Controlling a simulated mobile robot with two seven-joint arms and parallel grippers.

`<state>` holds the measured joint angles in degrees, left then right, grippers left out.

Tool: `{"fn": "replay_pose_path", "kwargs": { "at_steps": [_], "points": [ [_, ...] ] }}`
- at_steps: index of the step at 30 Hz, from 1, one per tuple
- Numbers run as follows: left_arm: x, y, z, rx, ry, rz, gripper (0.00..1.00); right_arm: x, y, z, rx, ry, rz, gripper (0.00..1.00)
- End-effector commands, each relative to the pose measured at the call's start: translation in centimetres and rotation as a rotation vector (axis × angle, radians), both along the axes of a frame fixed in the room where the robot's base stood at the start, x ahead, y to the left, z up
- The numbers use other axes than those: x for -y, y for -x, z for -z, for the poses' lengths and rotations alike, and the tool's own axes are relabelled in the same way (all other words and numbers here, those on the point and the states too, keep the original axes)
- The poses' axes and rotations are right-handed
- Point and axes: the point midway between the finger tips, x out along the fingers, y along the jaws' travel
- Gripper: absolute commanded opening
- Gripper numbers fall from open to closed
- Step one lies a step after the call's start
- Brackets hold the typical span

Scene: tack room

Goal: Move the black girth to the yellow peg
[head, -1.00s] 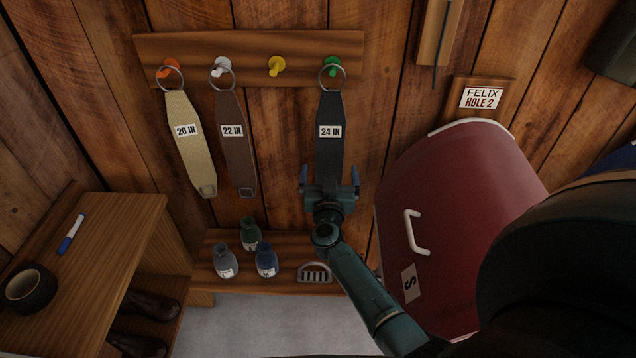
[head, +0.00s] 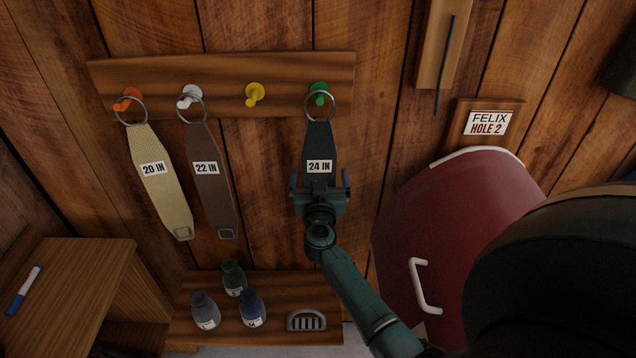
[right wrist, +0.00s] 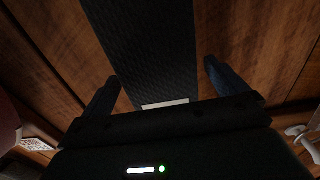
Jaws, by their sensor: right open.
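The black girth (head: 318,142), labelled 24 IN, hangs by its ring from the green peg (head: 319,90) at the right end of the wooden rack. The yellow peg (head: 254,92) is bare, just left of the green one. My right gripper (head: 319,182) is open at the girth's lower part, with one finger on each side of the strap; its body hides the girth's lower end. In the right wrist view the dark strap (right wrist: 143,45) runs between the two spread fingers (right wrist: 161,86), with gaps at both sides. My left gripper is not in view.
A tan girth (head: 160,185) hangs on the orange peg and a brown girth (head: 212,185) on the white peg. Several bottles (head: 233,280) and a grooming tool (head: 306,320) stand on the low shelf. A large red trunk (head: 440,220) stands at right.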

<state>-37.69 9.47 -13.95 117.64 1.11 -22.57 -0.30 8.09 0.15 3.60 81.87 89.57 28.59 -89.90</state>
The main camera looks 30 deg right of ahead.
Motion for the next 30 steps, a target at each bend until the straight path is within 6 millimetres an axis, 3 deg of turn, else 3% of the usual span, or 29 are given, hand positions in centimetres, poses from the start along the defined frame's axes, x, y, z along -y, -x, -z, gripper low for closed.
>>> {"fn": "replay_pose_path", "kwargs": {
  "at_steps": [12, 30],
  "points": [
    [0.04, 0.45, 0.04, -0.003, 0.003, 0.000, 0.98, 0.13, -0.06, -0.06, 0.001, 0.001, 0.000, 0.98],
    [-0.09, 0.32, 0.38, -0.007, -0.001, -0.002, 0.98, 0.13, -0.05, -0.03, 0.000, 0.000, 0.000, 0.50]
  ]
}}
